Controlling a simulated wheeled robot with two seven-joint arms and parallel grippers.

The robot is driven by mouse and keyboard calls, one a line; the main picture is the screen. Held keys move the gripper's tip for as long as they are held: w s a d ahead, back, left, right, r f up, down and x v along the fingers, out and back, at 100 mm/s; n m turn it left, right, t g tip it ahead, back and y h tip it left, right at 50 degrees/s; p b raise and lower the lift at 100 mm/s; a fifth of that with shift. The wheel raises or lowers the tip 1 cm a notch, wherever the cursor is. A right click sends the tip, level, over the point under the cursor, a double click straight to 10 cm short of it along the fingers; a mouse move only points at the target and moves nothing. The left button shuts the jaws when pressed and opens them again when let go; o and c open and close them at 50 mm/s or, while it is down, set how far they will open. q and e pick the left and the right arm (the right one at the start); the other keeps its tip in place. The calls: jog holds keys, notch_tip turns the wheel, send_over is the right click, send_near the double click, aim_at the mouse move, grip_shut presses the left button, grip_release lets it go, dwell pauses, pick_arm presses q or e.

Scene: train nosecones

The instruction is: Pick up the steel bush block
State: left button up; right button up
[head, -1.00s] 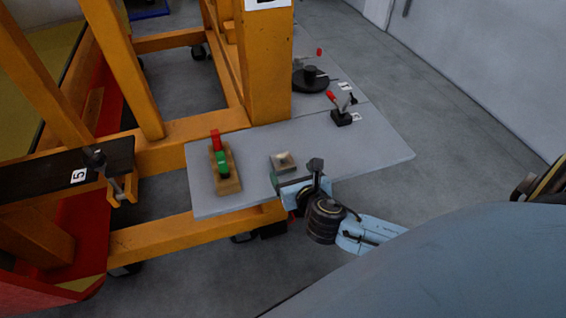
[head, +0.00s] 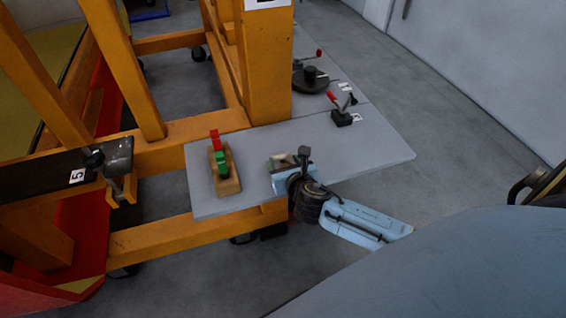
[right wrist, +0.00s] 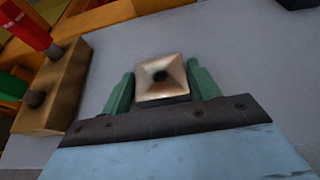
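The steel bush block is a small square metallic block with a dark hole in its sloped top. In the right wrist view the steel bush block (right wrist: 172,88) sits between my right gripper's green fingers (right wrist: 160,84), which stand apart on either side. Whether they touch it is unclear. In the head view my right gripper (head: 282,168) is low over the grey table, and its body partly hides the block (head: 283,159). My left gripper is not in view.
A wooden block with red and green pieces (head: 226,178) stands left of my right gripper on the grey table (head: 375,158). A red-handled clamp (head: 342,117) and a round dark fixture (head: 309,80) stand farther back. An orange frame post (head: 262,70) rises behind.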

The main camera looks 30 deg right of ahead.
jog(key=shift+r, duration=0.1)
jog(key=c, duration=0.9)
